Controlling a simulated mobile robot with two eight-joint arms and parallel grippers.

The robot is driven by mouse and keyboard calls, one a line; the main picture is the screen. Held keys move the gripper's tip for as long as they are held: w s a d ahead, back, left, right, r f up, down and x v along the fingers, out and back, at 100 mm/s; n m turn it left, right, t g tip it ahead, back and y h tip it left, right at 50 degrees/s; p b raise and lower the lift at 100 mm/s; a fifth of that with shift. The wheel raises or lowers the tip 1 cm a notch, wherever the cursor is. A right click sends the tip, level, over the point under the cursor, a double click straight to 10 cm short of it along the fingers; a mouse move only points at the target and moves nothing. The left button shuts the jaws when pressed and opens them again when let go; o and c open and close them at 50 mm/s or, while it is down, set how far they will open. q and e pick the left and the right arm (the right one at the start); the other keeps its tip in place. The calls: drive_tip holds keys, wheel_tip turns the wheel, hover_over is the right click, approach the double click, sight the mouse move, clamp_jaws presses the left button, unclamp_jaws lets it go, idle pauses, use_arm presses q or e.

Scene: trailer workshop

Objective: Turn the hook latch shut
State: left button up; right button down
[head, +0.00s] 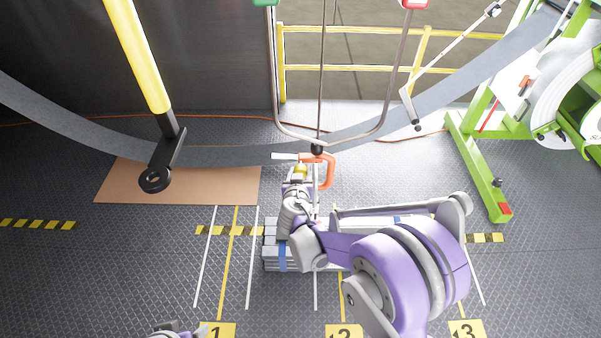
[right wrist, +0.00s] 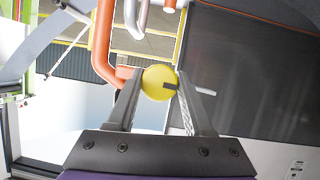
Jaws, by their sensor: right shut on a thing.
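The orange hook (head: 328,172) of the latch hangs at the bottom of a metal loop, in the middle of the head view. It also shows in the right wrist view (right wrist: 103,45), beyond the fingers on the left. A yellow ball knob (right wrist: 160,82) with a dark mark sits between the two fingers of my right gripper (right wrist: 159,88). My right gripper (head: 299,177) is shut on this knob, just left of the orange hook in the head view. The gripper partly hides the knob there. Only a sliver of my left arm shows at the bottom edge; its gripper is out of view.
A metal U-shaped bar (head: 275,80) hangs above the latch. A yellow post (head: 135,50) with a dark eye end stands at the left over a brown mat (head: 110,185). Grey stacked bars (head: 272,252) lie below my right arm. A green frame (head: 480,165) stands at the right.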

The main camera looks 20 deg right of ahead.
idle(0.3)
drive_tip(key=n+h, duration=0.2)
drive_tip(key=n, duration=0.1)
drive_tip(key=n+h, duration=0.2)
drive_tip(key=n, duration=0.1)
drive_tip(key=shift+a+f+b, duration=0.1)
drive_tip(key=shift+f+b, duration=0.05)
drive_tip(key=shift+b, duration=0.2)
drive_tip(key=n+h+b, duration=0.2)
drive_tip(key=n, duration=0.2)
drive_tip(key=shift+t, duration=0.3)
drive_tip(key=shift+n+t+h+b, duration=0.25)
drive_tip(key=shift+n+t+b, duration=0.2)
drive_tip(key=shift+n, duration=0.75)
drive_tip(key=shift+n+t+h+b, duration=0.3)
drive_tip(key=shift+n+b, duration=0.2)
drive_tip(key=shift+n, duration=0.7)
drive_tip(key=shift+c, duration=1.5)
unclamp_jaws()
